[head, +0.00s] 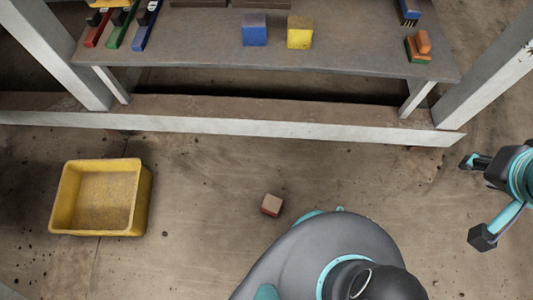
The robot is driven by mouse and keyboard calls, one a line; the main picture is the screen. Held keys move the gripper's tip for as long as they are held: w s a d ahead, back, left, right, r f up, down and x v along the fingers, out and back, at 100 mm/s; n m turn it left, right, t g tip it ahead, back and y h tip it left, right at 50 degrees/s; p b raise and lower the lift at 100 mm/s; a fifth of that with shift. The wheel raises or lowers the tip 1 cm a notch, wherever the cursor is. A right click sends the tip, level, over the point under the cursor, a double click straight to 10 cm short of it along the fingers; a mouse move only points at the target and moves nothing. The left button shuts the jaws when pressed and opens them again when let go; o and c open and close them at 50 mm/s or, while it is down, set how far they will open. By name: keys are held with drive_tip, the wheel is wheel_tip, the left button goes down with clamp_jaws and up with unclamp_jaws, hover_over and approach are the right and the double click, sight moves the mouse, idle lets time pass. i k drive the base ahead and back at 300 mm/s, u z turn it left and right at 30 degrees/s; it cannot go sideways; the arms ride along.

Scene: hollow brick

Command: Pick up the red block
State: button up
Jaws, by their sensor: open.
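A small block (271,205) with a pale top and a reddish side lies on the floor, just beyond the rounded grey part of my own body. My gripper (475,200) is at the right edge of the head view, open and empty, with its two fingers spread and pointing left. It is well to the right of the block and touches nothing that I can see. Part of the gripper and the arm behind it are cut off by the picture edge.
A yellow bin (97,197), empty, stands on the floor at the left. A grey table (330,54) at the back holds a blue block (255,30), a yellow block (300,32), brushes and tools. White beams and posts frame it. The floor between bin and block is clear.

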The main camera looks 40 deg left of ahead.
sight(271, 205)
drive_tip(key=k, duration=0.95)
drive_tip(key=u, duration=1.2)
drive_tip(key=i, duration=0.5)
drive_tip(key=z, duration=0.9)
drive_tip(key=k, duration=1.15)
drive_tip(key=u, duration=1.3)
drive_tip(key=i, duration=0.5)
